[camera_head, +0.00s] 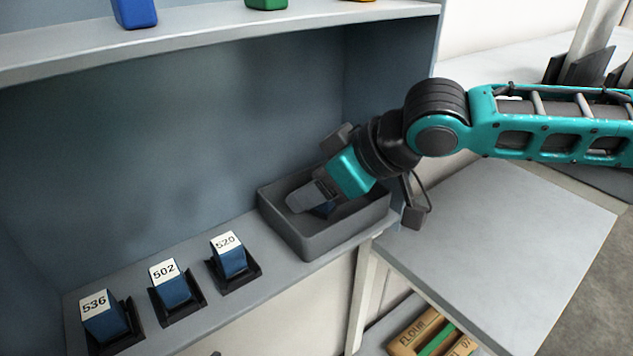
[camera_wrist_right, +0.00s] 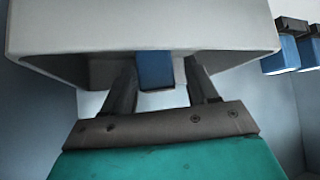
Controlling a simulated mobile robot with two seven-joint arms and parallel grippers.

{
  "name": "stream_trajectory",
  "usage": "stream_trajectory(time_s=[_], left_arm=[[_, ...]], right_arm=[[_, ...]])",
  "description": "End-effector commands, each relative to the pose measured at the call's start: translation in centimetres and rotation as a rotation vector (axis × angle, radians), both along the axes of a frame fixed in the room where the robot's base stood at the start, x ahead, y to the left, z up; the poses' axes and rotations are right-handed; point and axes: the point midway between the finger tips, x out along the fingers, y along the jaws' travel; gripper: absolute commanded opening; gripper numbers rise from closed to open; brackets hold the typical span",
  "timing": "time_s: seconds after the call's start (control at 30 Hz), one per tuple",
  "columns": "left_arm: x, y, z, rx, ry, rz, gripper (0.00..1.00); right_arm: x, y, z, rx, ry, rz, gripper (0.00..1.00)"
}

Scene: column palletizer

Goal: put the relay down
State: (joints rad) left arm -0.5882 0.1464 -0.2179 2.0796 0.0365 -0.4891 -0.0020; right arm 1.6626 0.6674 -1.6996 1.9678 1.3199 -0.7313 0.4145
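A blue relay (camera_head: 325,209) is in the grey bin (camera_head: 318,240) at the right end of the shelf, mostly hidden by my right gripper in the head view. My right gripper (camera_head: 303,201) reaches down into this bin from the right. In the right wrist view, the relay (camera_wrist_right: 155,70) is between the two fingers (camera_wrist_right: 160,75), with a gap on each side, so the gripper looks open around it. Whether the relay touches the bin floor is hidden. My left gripper is not in view.
Blue relays labelled 536 (camera_head: 104,318), 502 (camera_head: 172,283) and 520 (camera_head: 231,256) stand in black holders left of the bin. An upper shelf (camera_head: 200,37) is above. A grey tabletop (camera_head: 500,250) and a flour box (camera_head: 425,335) are at right.

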Motion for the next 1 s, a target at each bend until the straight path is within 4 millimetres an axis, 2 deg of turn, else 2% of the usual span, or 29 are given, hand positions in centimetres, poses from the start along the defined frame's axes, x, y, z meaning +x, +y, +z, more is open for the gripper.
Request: stream_trajectory(time_s=[0.27,0.47,0.8,1.0], left_arm=[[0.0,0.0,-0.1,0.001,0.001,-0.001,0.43],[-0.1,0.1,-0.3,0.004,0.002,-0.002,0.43],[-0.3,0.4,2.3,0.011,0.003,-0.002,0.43],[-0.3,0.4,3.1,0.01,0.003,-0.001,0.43]], right_arm=[[0.0,0.0,0.1,0.0,-0.001,-0.001,0.61],[0.1,0.0,1.3,-0.001,-0.004,0.0,0.61],[-2.8,-4.8,7.2,0.002,0.0,-0.004,0.61],[-4.0,-6.6,9.1,0.002,0.001,-0.001,0.61]])
